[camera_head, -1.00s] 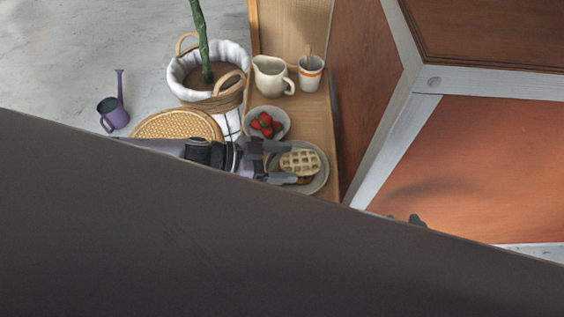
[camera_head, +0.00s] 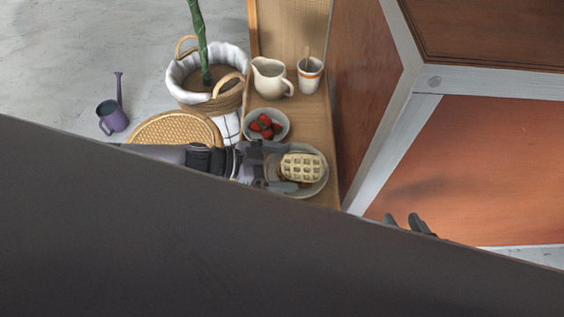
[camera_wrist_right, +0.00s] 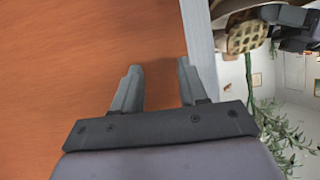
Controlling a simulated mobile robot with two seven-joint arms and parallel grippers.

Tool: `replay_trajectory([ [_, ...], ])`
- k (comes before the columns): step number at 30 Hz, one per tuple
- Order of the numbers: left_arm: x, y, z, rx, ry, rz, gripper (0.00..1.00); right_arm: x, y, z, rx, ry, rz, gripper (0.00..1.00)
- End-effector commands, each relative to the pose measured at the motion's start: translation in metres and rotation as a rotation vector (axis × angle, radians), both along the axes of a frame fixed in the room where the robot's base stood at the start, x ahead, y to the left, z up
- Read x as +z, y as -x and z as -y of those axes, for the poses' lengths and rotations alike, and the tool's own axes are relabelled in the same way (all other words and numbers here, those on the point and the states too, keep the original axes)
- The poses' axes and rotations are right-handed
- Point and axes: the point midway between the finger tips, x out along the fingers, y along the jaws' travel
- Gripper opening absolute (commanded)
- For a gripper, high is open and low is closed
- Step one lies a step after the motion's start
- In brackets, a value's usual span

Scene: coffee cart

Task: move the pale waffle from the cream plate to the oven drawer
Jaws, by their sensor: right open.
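The pale waffle (camera_head: 301,167) lies at the cream plate (camera_head: 322,184) on the wooden shelf in the head view. A browner edge shows just below it. My left gripper (camera_head: 286,168) is open at the waffle's left side, its fingers apart above and below that side; contact cannot be told. A gridded waffle (camera_wrist_right: 243,37) and part of my left gripper (camera_wrist_right: 290,22) show at the upper right of the right wrist view. My right gripper (camera_wrist_right: 158,82) is open and empty before an orange-brown surface. Its fingertips also show in the head view (camera_head: 408,223). I cannot identify the oven drawer.
A bowl of strawberries (camera_head: 281,134), a cream pitcher (camera_head: 270,76) and a cup (camera_head: 309,76) stand on the shelf. A grey-framed wooden cabinet (camera_head: 385,130) borders it on the right. A plant basket (camera_head: 215,98) and watering can (camera_head: 112,116) are at left. A dark surface hides the foreground.

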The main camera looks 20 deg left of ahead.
Motion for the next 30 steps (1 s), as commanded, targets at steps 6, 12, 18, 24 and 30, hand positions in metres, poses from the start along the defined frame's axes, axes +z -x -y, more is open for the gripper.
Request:
replay_trajectory([
  [6,-0.006,0.003,-0.001,0.000,-0.011,-0.007,0.99,-0.003,0.000,0.000,0.000,0.002,-0.001,0.43],
  [12,0.011,0.007,-0.012,0.002,-0.009,-0.008,0.99,0.002,0.000,0.000,0.003,0.003,-0.001,0.43],
  [18,0.028,0.015,-0.044,0.001,-0.006,-0.004,0.99,0.007,0.000,0.006,-0.015,0.003,-0.011,0.43],
  [24,0.035,0.021,-0.059,0.000,0.000,-0.002,0.99,-0.009,0.006,0.015,-0.032,0.013,-0.050,0.43],
  [30,0.043,0.035,-0.014,0.008,0.064,0.027,0.99,-0.012,0.009,0.015,-0.033,0.012,-0.059,0.43],
])
